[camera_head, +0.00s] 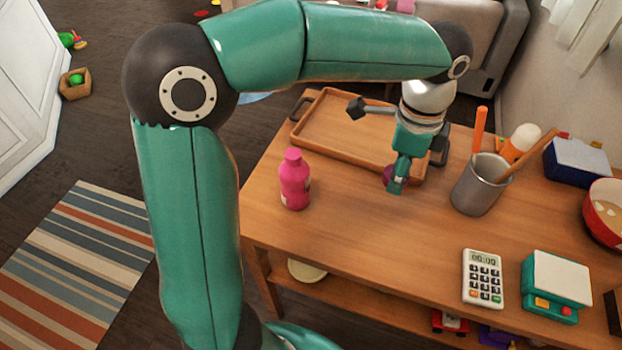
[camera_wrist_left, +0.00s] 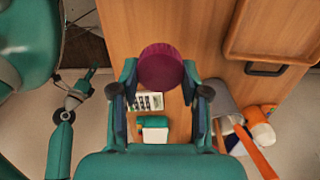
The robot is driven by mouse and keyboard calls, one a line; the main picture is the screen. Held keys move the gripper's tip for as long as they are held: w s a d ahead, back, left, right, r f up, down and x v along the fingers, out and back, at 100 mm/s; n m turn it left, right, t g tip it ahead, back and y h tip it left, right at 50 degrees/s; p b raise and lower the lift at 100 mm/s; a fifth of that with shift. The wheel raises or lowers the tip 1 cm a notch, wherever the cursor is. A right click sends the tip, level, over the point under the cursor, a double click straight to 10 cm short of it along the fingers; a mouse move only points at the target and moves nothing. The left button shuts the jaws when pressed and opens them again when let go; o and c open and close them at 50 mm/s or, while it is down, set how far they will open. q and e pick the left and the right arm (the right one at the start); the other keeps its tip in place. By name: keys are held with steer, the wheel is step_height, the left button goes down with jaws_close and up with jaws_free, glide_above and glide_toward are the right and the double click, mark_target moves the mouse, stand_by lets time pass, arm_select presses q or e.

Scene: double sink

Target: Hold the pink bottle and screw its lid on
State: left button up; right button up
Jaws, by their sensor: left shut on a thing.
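The pink bottle (camera_head: 295,182) stands upright on the left part of the wooden table, with its narrow pink neck up. My left gripper (camera_head: 396,182) is to the right of the bottle, apart from it, pointing down near the tray's front right corner. It is shut on a round purple lid (camera_head: 388,174), which is partly hidden behind the fingers. In the left wrist view the lid (camera_wrist_left: 160,67) sits between the two fingertips. My right gripper (camera_wrist_left: 77,93) seems to show small at the left of the wrist view, away from the bottle; its jaws are unclear.
A wooden tray (camera_head: 325,137) lies behind the bottle. A grey utensil cup (camera_head: 481,185) stands to the right of my left gripper. A calculator (camera_head: 482,279) and a kitchen scale (camera_head: 556,284) are at the front right, a red bowl (camera_head: 600,225) farther right. The table front middle is clear.

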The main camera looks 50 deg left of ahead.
arm_select(q)
steer(key=w+d+f+n, duration=0.1)
steer(key=w+f+n, duration=0.1)
steer(key=f+n, duration=0.1)
steer(key=w+d+f+n, duration=0.1)
steer(key=w+f+n, duration=0.2)
steer(key=f+n, duration=0.1)
steer(key=w+f+n, duration=0.3)
steer(key=f+n, duration=0.1)
steer(key=f, duration=0.1)
steer(key=shift+w+d, duration=0.15)
steer(key=shift+d, duration=0.25)
steer(key=shift+w+d+f+n, duration=0.1)
steer(key=shift+w+f+n, duration=0.2)
steer(key=shift+f+n, duration=0.25)
steer(key=shift+r, duration=0.1)
steer(key=shift+s, duration=0.1)
